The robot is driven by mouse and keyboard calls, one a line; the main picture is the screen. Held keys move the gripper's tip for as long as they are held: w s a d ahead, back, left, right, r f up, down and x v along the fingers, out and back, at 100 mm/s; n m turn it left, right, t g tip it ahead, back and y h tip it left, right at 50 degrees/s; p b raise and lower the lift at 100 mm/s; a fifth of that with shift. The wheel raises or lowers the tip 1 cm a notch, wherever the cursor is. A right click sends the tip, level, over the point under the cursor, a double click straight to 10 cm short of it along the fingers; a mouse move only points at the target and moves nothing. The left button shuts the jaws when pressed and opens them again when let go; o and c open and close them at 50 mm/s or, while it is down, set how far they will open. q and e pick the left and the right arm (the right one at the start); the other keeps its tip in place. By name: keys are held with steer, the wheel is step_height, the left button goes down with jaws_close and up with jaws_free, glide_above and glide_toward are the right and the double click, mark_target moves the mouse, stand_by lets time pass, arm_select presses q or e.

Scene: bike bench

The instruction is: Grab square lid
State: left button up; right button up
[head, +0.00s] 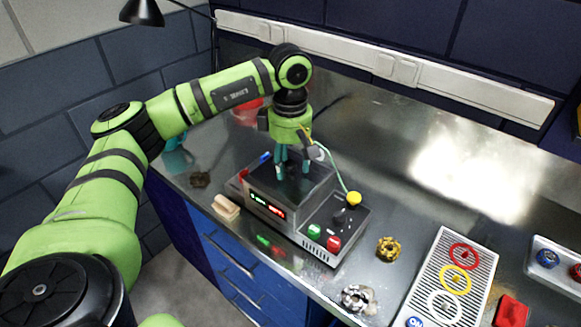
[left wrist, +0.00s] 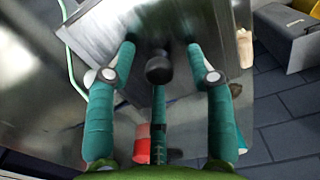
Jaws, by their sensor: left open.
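The square lid (head: 312,188) is a dark, shiny flat plate on top of the grey box device (head: 262,204) with a red and green display. In the left wrist view the lid (left wrist: 205,75) has a round black knob (left wrist: 159,67) in its middle. My left gripper (head: 293,170) points down over the lid. Its teal fingers are open and spread around the knob, which lies between the fingertips in the left wrist view (left wrist: 160,55). I cannot tell whether a finger touches the knob. The fingers hide the knob in the head view. My right gripper is not in view.
Beside the lid are green and red buttons (head: 333,243) and a yellow knob (head: 354,198) by a thin green cable. A gold gear part (head: 388,249), a silver one (head: 357,298) and a ring tray (head: 483,268) stand to the right. The back right worktop is clear.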

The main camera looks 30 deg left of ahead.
arm_select(q)
steer(key=shift+f, duration=0.45)
jaws_close()
steer(key=shift+r, duration=0.2)
